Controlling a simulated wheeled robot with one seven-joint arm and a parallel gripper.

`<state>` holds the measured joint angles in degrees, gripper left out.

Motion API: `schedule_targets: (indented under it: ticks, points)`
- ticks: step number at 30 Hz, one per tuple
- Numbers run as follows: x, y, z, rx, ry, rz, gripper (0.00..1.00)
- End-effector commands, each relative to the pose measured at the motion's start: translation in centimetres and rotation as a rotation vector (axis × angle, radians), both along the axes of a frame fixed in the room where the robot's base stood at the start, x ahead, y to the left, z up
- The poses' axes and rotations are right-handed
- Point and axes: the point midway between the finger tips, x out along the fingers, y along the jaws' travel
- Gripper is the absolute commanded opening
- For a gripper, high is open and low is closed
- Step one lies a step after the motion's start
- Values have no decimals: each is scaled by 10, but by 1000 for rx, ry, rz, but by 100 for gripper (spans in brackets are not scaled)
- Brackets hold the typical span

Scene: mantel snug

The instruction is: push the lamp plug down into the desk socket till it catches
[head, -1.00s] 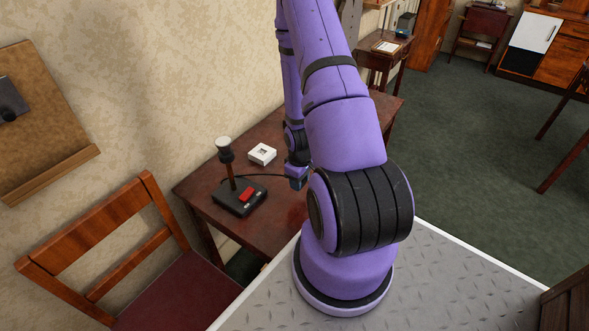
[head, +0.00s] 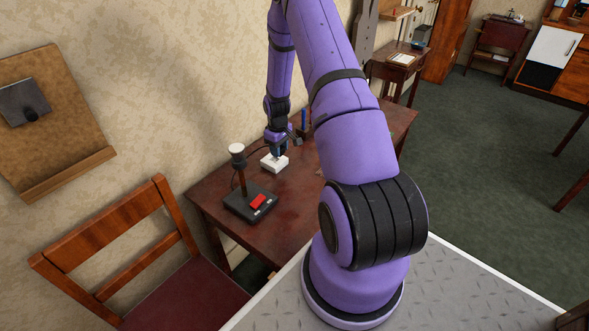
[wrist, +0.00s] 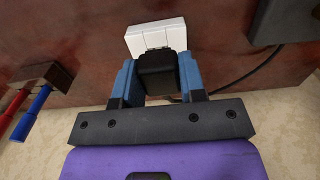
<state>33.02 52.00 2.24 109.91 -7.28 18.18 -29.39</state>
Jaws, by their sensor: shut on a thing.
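The white desk socket (head: 274,167) sits on the dark red-brown desk. It also shows at the top of the wrist view (wrist: 150,33). My gripper (head: 278,154) is right above the socket, pointing down. In the wrist view its two blue fingers (wrist: 158,72) are shut on the black lamp plug (wrist: 160,82), one finger on each side. The plug overlaps the near part of the socket in that view. The plug's lower end is hidden, so I cannot tell whether its pins are in the socket. In the head view the plug is too small to make out.
The black lamp base (head: 250,204) with a red switch and upright stem stands left of the socket. The plug's dark cable (wrist: 245,73) runs beside it. A wooden block with red and blue rods (wrist: 45,75) is nearby. A wooden chair (head: 115,240) stands left.

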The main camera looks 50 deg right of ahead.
Motion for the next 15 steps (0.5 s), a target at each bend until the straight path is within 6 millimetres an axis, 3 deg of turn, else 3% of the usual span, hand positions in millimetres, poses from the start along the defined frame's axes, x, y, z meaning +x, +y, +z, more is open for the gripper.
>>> schedule_targets:
  ticks: [3,6,15]
  points:
    - [22,-4,9,4,-4,-2,9]
    - [31,-5,13,8,-3,-3,9]
    - [34,-5,7,9,-3,-3,9]
